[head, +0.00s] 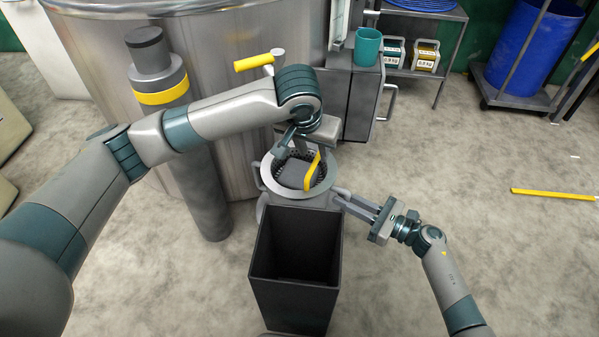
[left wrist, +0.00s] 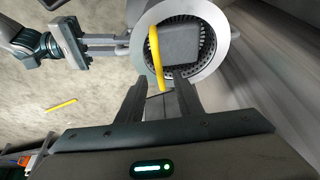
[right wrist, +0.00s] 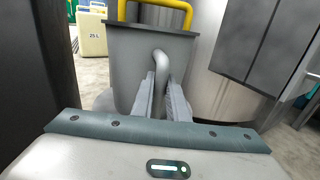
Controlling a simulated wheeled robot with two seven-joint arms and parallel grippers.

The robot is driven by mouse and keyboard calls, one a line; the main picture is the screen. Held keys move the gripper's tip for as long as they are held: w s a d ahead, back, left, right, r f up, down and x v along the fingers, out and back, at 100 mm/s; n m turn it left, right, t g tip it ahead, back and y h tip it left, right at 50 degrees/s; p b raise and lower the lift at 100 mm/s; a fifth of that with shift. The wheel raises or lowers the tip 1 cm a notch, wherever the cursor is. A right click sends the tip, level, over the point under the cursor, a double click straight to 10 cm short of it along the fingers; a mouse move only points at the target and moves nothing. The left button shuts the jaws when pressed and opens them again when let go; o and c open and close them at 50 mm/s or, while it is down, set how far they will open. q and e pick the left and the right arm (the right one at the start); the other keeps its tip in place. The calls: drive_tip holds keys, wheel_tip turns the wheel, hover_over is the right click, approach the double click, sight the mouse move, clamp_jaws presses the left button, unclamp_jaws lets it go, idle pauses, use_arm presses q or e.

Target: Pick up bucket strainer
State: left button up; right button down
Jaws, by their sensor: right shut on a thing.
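The bucket strainer (head: 269,181) has a pale round rim, a dark perforated inside and a yellow handle (head: 312,172) arched over it. A grey block (left wrist: 181,44) sits inside the ring. In the right wrist view, a grey bucket body (right wrist: 125,70) shows with a yellow handle on top and a curved grey side handle (right wrist: 160,62). My right gripper (head: 343,197) is shut on that side handle, from the right. My left gripper (left wrist: 157,95) is open and empty above the strainer, its fingers apart near the yellow handle's lower end.
An open black bin (head: 295,250) stands just in front of the strainer. A large steel drum (head: 215,80) and a grey post (head: 195,170) are behind and left. A steel cabinet (head: 350,105) with a teal cup (head: 367,47) stands behind.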

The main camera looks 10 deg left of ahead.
sight(315, 161)
use_arm(q)
drive_tip(key=shift+s+x, duration=0.15)
drive_tip(key=shift+x, duration=0.95)
drive_tip(key=shift+s+x, duration=0.1)
drive_tip(key=shift+x, duration=0.95)
drive_tip(key=shift+f, duration=0.35)
clamp_jaws()
